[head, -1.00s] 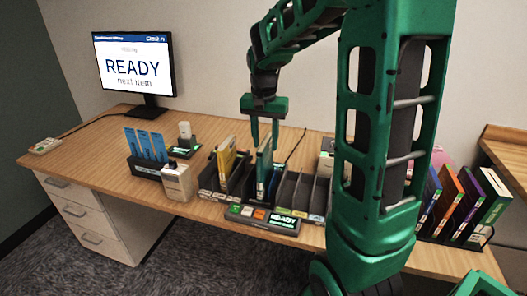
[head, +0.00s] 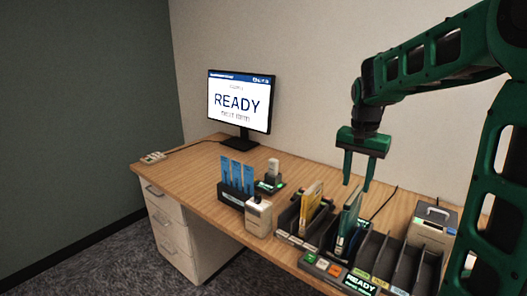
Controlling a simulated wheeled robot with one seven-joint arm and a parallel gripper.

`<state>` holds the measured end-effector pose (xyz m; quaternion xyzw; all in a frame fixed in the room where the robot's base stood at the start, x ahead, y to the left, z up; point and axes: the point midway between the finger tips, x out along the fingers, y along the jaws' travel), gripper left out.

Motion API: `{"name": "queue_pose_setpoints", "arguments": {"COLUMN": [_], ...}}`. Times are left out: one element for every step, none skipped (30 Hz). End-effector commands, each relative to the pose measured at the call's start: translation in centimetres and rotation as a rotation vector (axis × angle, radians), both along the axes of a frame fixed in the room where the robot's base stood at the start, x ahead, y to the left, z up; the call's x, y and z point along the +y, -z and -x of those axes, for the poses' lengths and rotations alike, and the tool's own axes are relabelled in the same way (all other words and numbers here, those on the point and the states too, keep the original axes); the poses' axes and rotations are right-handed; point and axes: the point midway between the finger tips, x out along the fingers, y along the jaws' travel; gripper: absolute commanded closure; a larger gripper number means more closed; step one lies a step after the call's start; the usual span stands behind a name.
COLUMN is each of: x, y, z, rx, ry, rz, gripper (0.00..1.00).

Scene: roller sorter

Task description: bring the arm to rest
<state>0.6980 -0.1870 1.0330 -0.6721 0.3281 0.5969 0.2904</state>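My gripper (head: 358,178) points down above the sorter on the desk. Its two green fingers are apart with nothing between them. Its tips are just above the teal book (head: 347,226), which stands in a slot of the dark sorter (head: 375,248); whether they touch it I cannot tell. A yellow book (head: 311,205) stands in the slot group to its left. My green arm reaches in from the right edge, bent at the elbow.
A monitor (head: 240,101) reading READY stands at the back of the wooden desk (head: 195,180). Blue cards in a black holder (head: 236,190), a pale box (head: 258,217) and a small scanner-like device (head: 271,178) stand left of the sorter. The desk's left part is mostly clear.

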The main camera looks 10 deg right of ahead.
Motion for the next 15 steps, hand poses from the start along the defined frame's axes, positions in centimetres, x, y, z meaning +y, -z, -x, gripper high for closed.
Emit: {"name": "queue_pose_setpoints", "arguments": {"x": [0.0, -0.1, -0.2, -0.2, -0.3, -0.5, -0.6, -0.7, -0.8, -0.9, -0.9, -0.9, -0.8, -0.7, -0.6], "y": [0.0, 0.0, -0.1, -0.1, -0.1, -0.1, 0.0, 0.0, 0.2, 0.4, 0.6, 0.9, 1.2, 1.6, 2.0], "z": [0.2, 0.5, 1.1, 1.7, 2.6, 3.9, 5.1, 6.4, 8.3, 9.8, 11.2, 13.2, 14.6, 16.0, 17.9], "rx": [0.001, 0.002, 0.004, 0.007, 0.010, 0.015, 0.021, 0.026, 0.033, 0.039, 0.046, 0.053, 0.059, 0.065, 0.070], "ry": [-0.002, -0.005, -0.011, -0.016, -0.025, -0.038, -0.050, -0.065, -0.085, -0.101, -0.119, -0.141, -0.157, -0.174, -0.197], "rz": [0.001, 0.000, 0.002, 0.003, 0.003, 0.004, 0.005, 0.004, 0.002, 0.000, -0.003, -0.008, -0.012, -0.018, -0.025], "gripper": [0.63, 0.63, 0.63, 0.63, 0.63, 0.63, 0.63, 0.63, 0.63, 0.63, 0.63, 0.63, 0.63, 0.63, 0.63]}}
